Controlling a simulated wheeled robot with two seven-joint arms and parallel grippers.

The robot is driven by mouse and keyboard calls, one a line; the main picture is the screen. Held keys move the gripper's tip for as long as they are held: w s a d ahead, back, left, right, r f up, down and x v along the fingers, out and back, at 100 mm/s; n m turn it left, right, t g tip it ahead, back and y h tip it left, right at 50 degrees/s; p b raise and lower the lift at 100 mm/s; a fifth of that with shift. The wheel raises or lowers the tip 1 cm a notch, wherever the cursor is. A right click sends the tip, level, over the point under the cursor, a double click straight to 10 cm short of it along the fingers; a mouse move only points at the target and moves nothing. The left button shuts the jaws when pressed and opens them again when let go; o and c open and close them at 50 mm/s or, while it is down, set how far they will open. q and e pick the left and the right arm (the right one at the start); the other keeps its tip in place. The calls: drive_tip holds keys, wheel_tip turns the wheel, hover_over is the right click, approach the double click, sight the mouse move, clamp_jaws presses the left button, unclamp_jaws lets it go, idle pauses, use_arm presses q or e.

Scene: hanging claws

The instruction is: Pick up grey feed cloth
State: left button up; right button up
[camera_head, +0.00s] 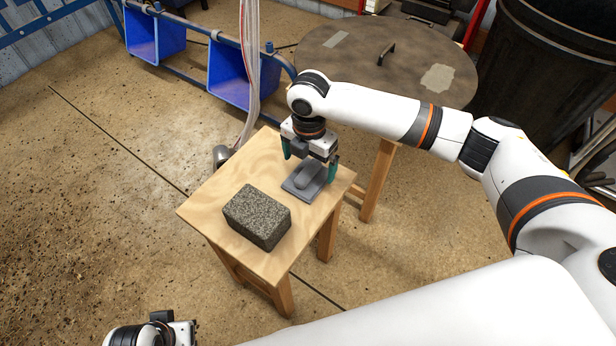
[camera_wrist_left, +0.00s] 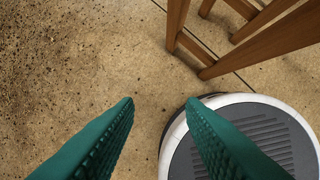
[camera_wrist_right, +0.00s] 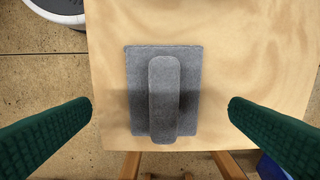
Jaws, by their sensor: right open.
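The grey feed cloth (camera_head: 302,187) lies on the small wooden table, a flat rectangle with a raised rounded ridge along its middle. In the right wrist view the cloth (camera_wrist_right: 165,95) sits centred between the fingers. My right gripper (camera_head: 311,164) is right above the cloth, pointing down, open, with one green finger on each side and a gap to the cloth. In the right wrist view its fingers (camera_wrist_right: 160,112) touch nothing. My left gripper (camera_wrist_left: 165,105) is open and empty above the floor, away from the table; in the head view only its wrist shows at the bottom left.
A speckled grey block (camera_head: 257,215) lies on the wooden table (camera_head: 211,208) beside the cloth. Hanging cables and a metal cup-like part (camera_head: 221,156) are at the table's far left edge. A round table (camera_head: 425,70) and blue bins (camera_head: 228,76) stand behind. Floor at the left is clear.

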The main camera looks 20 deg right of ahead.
sight(308, 170)
drive_tip(key=f, duration=0.1)
drive_tip(key=f+b, duration=0.1)
drive_tip(key=f, duration=0.3)
drive_tip(key=shift+w+b, duration=0.25)
drive_tip(key=shift+b, duration=0.05)
use_arm(q)
drive_tip(key=v, duration=0.4)
drive_tip(key=shift+s+r, duration=0.15)
drive_tip(key=shift+r, duration=0.25)
use_arm(e)
drive_tip(key=shift+r, duration=0.1)
drive_tip(key=c, duration=1)
drive_tip(key=shift+r, duration=0.4)
drive_tip(key=shift+c, duration=0.2)
wheel_tip(308, 170, up, 8)
drive_tip(key=p, duration=0.2)
drive_tip(key=shift+r+p, duration=0.25)
drive_tip(key=shift+p, duration=0.1)
use_arm(q)
drive_tip(key=x, duration=0.8)
drive_tip(key=shift+s+f, duration=0.2)
drive_tip(key=shift+f, duration=0.1)
use_arm(e)
drive_tip(key=shift+r, duration=0.4)
